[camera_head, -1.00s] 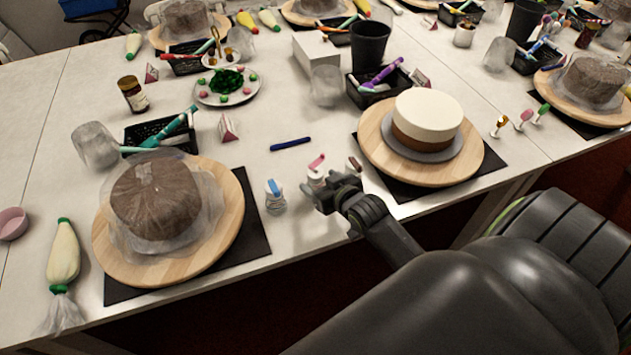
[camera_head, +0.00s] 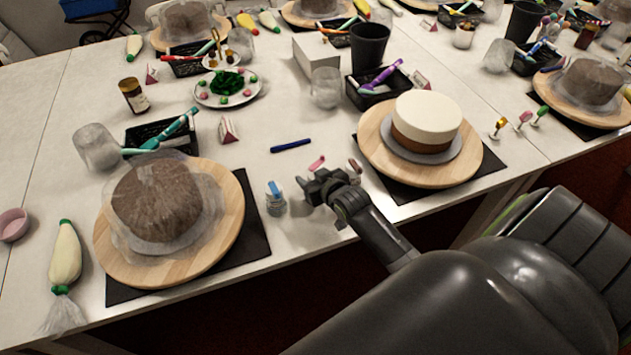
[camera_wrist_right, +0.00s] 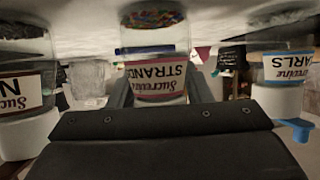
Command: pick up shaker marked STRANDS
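The shaker marked STRANDS (camera_wrist_right: 156,80) shows upside down in the middle of the right wrist view, with a pink-edged label and coloured strands inside. In the head view its pink lid (camera_head: 316,162) shows just beyond my right gripper (camera_head: 314,188), which hides most of its body. My right gripper also shows in the wrist view (camera_wrist_right: 160,90), its fingers apart, one on each side of the shaker. I see no clear grip on it. The shaker appears to stand on the table. My left gripper is not in view.
A blue-lidded shaker (camera_head: 275,198), labelled ending in ARLS, stands left of the gripper. A brown-lidded shaker (camera_head: 354,167) stands on the right. A blue pen (camera_head: 291,146) lies behind. Cake turntables stand left (camera_head: 226,222) and right (camera_head: 468,164).

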